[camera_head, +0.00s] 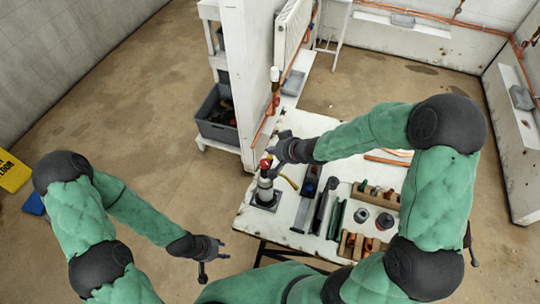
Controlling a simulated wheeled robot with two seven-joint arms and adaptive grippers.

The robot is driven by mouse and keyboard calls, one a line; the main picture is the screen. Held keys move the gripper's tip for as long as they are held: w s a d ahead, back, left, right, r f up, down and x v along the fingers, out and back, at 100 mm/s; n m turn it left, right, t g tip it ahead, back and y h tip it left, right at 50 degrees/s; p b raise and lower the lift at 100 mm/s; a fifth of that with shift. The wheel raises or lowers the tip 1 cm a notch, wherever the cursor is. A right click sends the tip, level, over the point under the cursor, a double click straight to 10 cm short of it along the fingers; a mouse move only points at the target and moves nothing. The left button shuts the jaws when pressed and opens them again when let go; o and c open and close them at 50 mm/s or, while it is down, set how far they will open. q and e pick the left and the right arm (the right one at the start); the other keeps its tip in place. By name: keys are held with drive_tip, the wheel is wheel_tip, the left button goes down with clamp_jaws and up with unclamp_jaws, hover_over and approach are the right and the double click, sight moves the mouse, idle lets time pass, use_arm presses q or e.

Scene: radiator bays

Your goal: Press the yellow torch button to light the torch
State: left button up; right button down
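The torch (265,191) stands upright near the left edge of the work table (247,222), on a dark square base. It has a grey canister with a red part at its top and a yellow part (289,182) sticking out to the right. The yellow button itself is too small to make out. My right gripper (271,154) is at the torch's head, partly covering it; I cannot tell whether it touches or how its fingers stand. My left gripper (216,263) is open and empty, off the table's left side, above the floor.
Dark tools lie right of the torch, beside racks of small fittings (378,193) and round tins (361,215). A white wall panel with a radiator (292,30) and copper pipe rises behind the torch. A grey crate (217,116) sits on a shelf at the back left.

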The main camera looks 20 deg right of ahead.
sight(272, 157)
drive_tip(key=shift+f, duration=0.15)
drive_tip(key=shift+f, duration=0.3)
drive_tip(key=shift+f+b, duration=0.4)
idle(0.7)
drive_tip(key=shift+r, duration=0.1)
idle(0.4)
drive_tip(key=shift+r+p, duration=0.75)
drive_tip(key=shift+p, duration=0.25)
wheel_tip(272, 157, up, 5)
drive_tip(key=p, duration=0.5)
drive_tip(key=shift+r, duration=0.1)
